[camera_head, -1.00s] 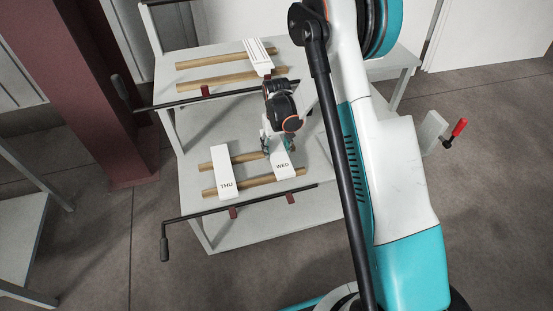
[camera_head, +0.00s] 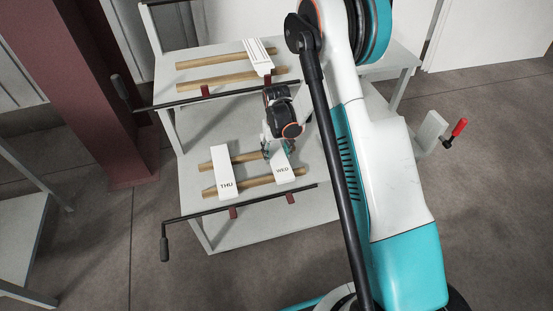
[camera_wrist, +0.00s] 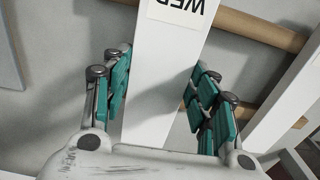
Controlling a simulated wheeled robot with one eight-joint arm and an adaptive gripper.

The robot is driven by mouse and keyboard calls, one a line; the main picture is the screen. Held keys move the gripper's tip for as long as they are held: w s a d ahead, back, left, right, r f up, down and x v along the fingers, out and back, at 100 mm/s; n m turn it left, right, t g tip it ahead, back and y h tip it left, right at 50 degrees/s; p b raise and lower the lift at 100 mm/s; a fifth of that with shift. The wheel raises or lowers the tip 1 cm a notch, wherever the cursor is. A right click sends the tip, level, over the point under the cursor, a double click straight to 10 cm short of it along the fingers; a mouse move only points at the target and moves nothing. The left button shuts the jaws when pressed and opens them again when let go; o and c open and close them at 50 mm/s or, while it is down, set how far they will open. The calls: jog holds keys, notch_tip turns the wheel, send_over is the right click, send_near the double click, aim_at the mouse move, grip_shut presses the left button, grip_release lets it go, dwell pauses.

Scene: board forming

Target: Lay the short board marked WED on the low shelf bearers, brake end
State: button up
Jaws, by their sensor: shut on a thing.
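The short white board marked WED (camera_head: 285,174) is at the right part of the low shelf, across the wooden low shelf bearers (camera_head: 243,189). Its far part is hidden behind my gripper (camera_head: 277,148) in the head view. In the wrist view the WED board (camera_wrist: 160,75) runs between the teal finger pads of my gripper (camera_wrist: 160,98), which is shut on it. A bearer (camera_wrist: 245,25) passes beneath its lettered end. A shadow lies beside the board; I cannot tell whether it touches the bearers.
A white board marked THU (camera_head: 226,170) lies across the bearers to the left. The upper shelf (camera_head: 230,95) carries bearers and another white board (camera_head: 258,55). A dark rod with a crank end (camera_head: 240,203) runs along the low shelf's front. A red-handled lever (camera_head: 459,127) stands at the right.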

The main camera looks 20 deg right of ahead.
jog(key=shift+f, duration=0.35)
jog(key=shift+f, duration=0.3)
jog(key=o, duration=1.3)
jog(key=shift+o, duration=0.7)
jog(key=shift+o, duration=1.1)
jog(key=shift+r, duration=0.15)
notch_tip(320, 180, up, 12)
